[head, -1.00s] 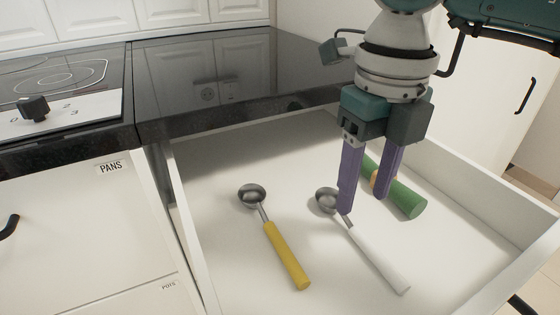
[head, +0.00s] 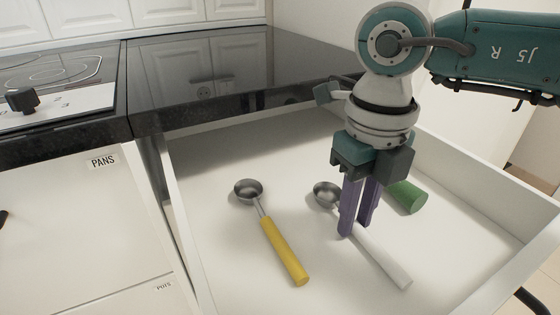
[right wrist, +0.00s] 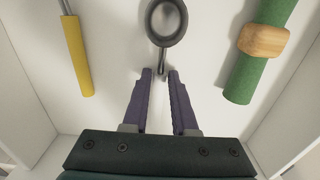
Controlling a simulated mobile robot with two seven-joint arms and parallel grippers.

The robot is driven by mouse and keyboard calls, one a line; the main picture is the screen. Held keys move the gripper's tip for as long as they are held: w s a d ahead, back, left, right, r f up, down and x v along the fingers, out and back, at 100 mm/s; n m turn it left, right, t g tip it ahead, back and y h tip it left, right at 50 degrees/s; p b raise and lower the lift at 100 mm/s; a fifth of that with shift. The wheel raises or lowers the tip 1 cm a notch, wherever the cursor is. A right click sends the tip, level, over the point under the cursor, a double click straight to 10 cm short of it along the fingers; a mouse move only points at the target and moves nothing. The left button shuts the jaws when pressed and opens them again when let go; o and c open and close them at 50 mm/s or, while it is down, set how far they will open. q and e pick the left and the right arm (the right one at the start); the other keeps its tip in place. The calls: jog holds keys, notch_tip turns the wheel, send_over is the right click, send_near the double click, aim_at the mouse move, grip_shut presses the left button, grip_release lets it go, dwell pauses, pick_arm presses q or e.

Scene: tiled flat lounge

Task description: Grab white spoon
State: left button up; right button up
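The white spoon lies in the open drawer, its grey metal bowl (head: 327,194) toward the back and its white handle (head: 385,262) toward the front right. My right gripper (head: 354,234) points down at it, with its purple fingers drawn close together on either side of the spoon where the neck meets the handle. In the right wrist view the spoon's dark ring-like bowl (right wrist: 166,24) is ahead of the fingertips (right wrist: 160,74), and its neck runs in between them. The gap is about as wide as a handle. The spoon still rests on the drawer floor. My left gripper is out of view.
A yellow-handled spoon (head: 284,250) lies to the left in the drawer. A green-handled item (head: 405,196) lies just right of my gripper. The drawer walls (head: 490,182) surround them, and a black worktop (head: 230,75) is behind. The drawer's front left floor is clear.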

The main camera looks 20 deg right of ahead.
grip_shut()
dwell(0.3)
